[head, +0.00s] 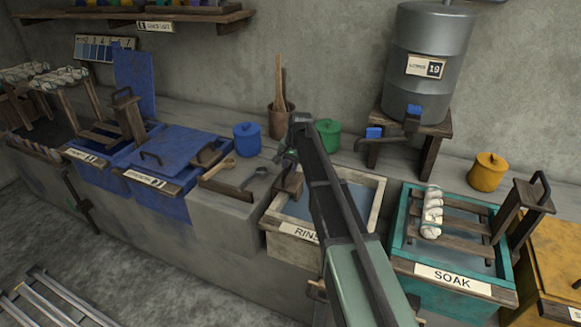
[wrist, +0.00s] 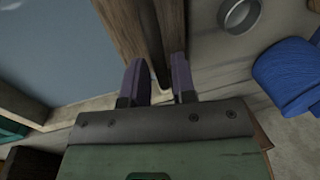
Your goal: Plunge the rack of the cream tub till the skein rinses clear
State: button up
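The cream tub (head: 279,232), labelled as the rinse tub, holds grey-blue water and stands at centre. The wooden post of its rack (head: 288,183) rises at its left end; my arm hides much of the tub, and I see no skein in it. My gripper (head: 287,160) is at the top of this post. In the wrist view my gripper (wrist: 157,82) has its two fingers a little apart, with the dark side of the wooden post (wrist: 140,28) showing between them. Whether they press on anything is unclear. A pale skein (head: 432,213) lies on the teal soak tub's rack.
The teal soak tub (head: 456,275) stands right of the cream tub, with an orange tub (head: 560,245) beyond. Blue tubs (head: 165,160) are at left. A blue pot (head: 247,139), a green pot (head: 328,136) and a metal tank (head: 428,65) stand behind.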

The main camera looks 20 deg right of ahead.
grip_shut()
jog(key=shift+r, duration=0.15)
notch_tip(320, 180, up, 15)
jog(key=p, duration=1.5)
jog(key=shift+o, duration=1.7)
grip_release()
